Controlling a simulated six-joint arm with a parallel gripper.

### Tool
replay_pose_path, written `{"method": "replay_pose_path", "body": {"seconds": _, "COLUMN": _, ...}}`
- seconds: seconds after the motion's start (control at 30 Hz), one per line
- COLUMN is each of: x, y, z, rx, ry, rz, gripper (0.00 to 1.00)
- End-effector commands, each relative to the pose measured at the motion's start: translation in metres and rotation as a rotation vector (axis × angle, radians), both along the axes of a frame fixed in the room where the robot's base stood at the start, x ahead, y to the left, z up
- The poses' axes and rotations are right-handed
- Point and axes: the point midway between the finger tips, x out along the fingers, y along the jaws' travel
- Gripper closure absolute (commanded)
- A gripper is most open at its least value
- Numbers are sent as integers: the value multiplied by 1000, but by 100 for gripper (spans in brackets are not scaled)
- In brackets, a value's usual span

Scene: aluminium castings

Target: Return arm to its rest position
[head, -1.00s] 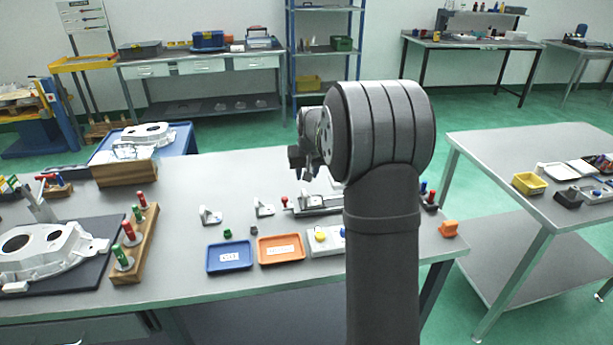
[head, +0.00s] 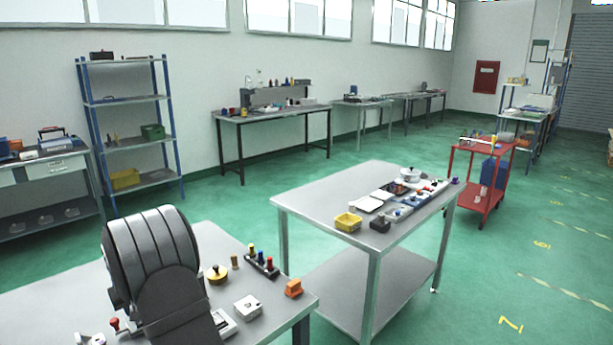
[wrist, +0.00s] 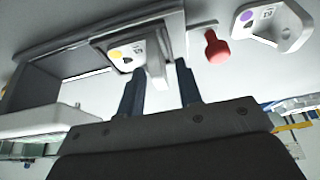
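My gripper (wrist: 158,76) shows in the wrist view with its two dark fingers apart. A pale angled bracket with a yellow dot (wrist: 128,53) sits in a grey fixture (wrist: 60,42) just beyond the fingertips. I see no finger closed on it. In the head view, my dark arm fills the lower left and the gripper is hidden behind it or out of frame.
In the wrist view, a red knob (wrist: 214,47) and a bracket with a purple dot (wrist: 268,22) are close by. In the head view, the bench (head: 222,240) carries a peg rack (head: 262,264), a white block (head: 248,307) and an orange block (head: 294,288).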

Motion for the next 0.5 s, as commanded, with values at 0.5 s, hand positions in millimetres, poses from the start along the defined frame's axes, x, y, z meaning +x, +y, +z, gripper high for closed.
{"method": "replay_pose_path", "body": {"seconds": 0.5, "x": 1, "y": 1, "z": 31, "rx": 1, "ry": -1, "rz": 0, "gripper": 68}}
